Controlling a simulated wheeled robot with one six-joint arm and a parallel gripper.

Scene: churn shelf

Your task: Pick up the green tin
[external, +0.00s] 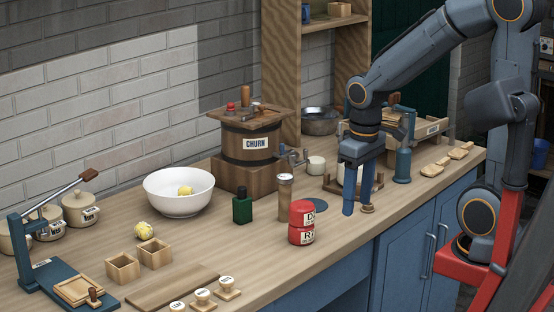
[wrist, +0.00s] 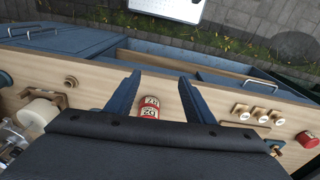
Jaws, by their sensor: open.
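A dark green squarish container with a dark cap (external: 242,208) stands upright on the counter, left of the stacked red tins. It is the only green item I see on the counter, and I cannot tell if it is a tin. It is not visible in the wrist view. My gripper (external: 357,205) points down, right of the red tins and well apart from the green container. In the wrist view its fingers (wrist: 160,78) are apart with nothing held, and the red tins (wrist: 150,107) show between them, lower down.
A churn (external: 252,148) and a white bowl (external: 178,200) are behind. Wooden stamps (external: 203,298) and small boxes (external: 122,270) lie front left.

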